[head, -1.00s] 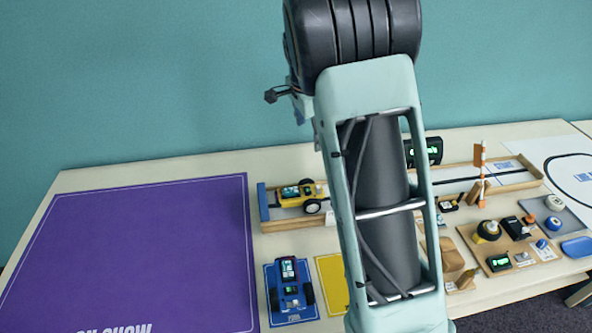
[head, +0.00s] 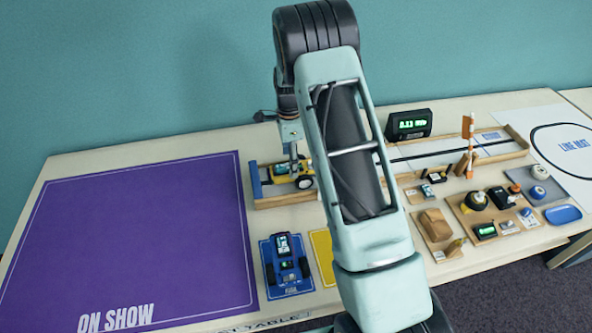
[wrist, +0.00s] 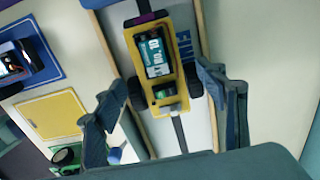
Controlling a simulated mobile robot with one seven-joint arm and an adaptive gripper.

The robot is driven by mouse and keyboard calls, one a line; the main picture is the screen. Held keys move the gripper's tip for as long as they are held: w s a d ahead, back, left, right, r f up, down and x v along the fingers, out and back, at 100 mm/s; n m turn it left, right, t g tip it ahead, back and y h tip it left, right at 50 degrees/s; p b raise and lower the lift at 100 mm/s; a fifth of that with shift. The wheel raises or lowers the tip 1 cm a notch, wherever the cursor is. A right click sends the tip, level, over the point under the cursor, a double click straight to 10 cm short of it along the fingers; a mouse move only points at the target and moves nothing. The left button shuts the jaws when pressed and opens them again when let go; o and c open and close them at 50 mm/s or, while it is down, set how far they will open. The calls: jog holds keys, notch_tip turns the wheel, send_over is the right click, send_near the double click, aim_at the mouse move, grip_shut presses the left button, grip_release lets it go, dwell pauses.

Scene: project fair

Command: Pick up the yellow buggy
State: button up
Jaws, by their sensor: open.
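The yellow buggy (head: 284,173) stands at the left end of a wooden-sided track, close to its blue end block. In the wrist view the yellow buggy (wrist: 158,68) shows from above, with dark wheels, a battery pack and a small green-lit board. My gripper (wrist: 165,118) is open and empty, its two fingers at either side of the buggy's near end, with the buggy lying ahead between them. In the head view my gripper (head: 292,160) is over the buggy and hides part of it. I cannot tell whether the fingers touch it.
The track (head: 283,201) has raised wooden walls beside the buggy. A blue buggy (head: 286,265) stands on a blue mat just in front. A yellow mat (head: 322,257) lies next to it. The purple mat (head: 130,240) at left is bare. Boards with parts fill the right side.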

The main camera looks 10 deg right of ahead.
jog(key=shift+s+f, duration=0.1)
jog(key=shift+f, duration=1.85)
jog(key=shift+c, duration=0.3)
jog(key=c, duration=1.1)
jog(key=shift+r, duration=0.1)
